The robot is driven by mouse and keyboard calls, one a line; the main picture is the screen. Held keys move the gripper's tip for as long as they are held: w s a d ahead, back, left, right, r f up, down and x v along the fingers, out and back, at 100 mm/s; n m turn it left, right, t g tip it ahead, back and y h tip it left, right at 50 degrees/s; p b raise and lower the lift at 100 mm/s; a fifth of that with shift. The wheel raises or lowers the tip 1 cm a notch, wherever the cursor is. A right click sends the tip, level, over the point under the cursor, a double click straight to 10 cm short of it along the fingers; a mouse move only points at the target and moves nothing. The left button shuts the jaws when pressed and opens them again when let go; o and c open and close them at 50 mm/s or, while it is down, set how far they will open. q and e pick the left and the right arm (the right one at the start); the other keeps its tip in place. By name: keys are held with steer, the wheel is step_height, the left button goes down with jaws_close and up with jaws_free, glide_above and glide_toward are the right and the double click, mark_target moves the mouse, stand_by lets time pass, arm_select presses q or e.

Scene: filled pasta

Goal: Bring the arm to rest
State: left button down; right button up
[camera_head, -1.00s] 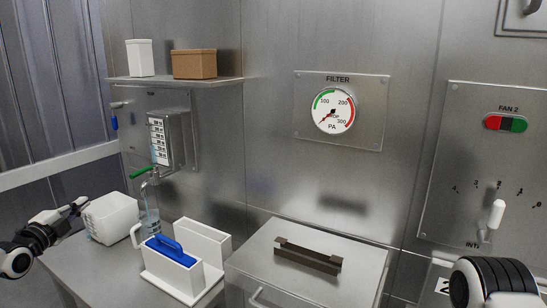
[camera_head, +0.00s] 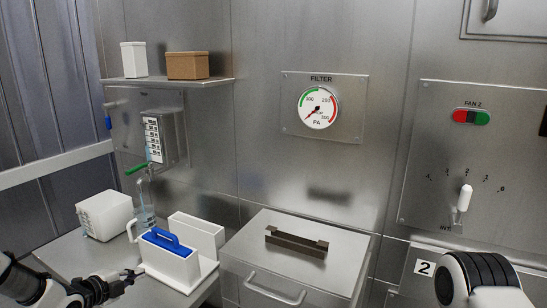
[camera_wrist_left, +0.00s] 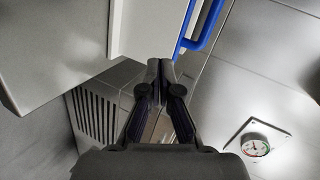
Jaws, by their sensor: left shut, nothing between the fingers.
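My left gripper (camera_head: 132,275) comes in low at the left of the head view, shut and empty. Its fingertips are near the left side of a white holder (camera_head: 182,268) with a blue-handled item (camera_head: 165,238) in it; I cannot tell whether they touch. In the left wrist view the shut fingers (camera_wrist_left: 162,66) point up, close below the white holder's edge, with the blue handle (camera_wrist_left: 202,25) above right. My right arm (camera_head: 478,280) shows at the lower right; its gripper is out of view.
A white ribbed container (camera_head: 105,216) and a clear bottle (camera_head: 145,203) stand on the metal counter (camera_head: 75,254). A handled metal lid (camera_head: 345,250) is to the right. A wall panel carries a white lever (camera_head: 465,198). A shelf (camera_head: 165,81) holds two boxes.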

arm_select(q)
steer(key=s+d+f+n+g, duration=0.5)
steer(key=s+d+f+g, duration=0.2)
steer(key=s+d+f, duration=1.1)
steer(key=s+f+n+g+y, duration=0.1)
steer(key=s+f+n+g, duration=0.1)
steer(key=s+n, duration=0.5)
steer(key=s+a+f+n+g+y, duration=0.1)
steer(key=s+n+g+y, duration=0.1)
steer(key=s+n, duration=0.6)
steer(key=s+g, duration=0.1)
steer(key=s, duration=0.6)
steer(key=shift+s+a+f+g+y+p, duration=0.15)
steer(key=shift+f+g+y+p, duration=0.15)
steer(key=shift+f+g, duration=0.1)
steer(key=shift+r, duration=0.15)
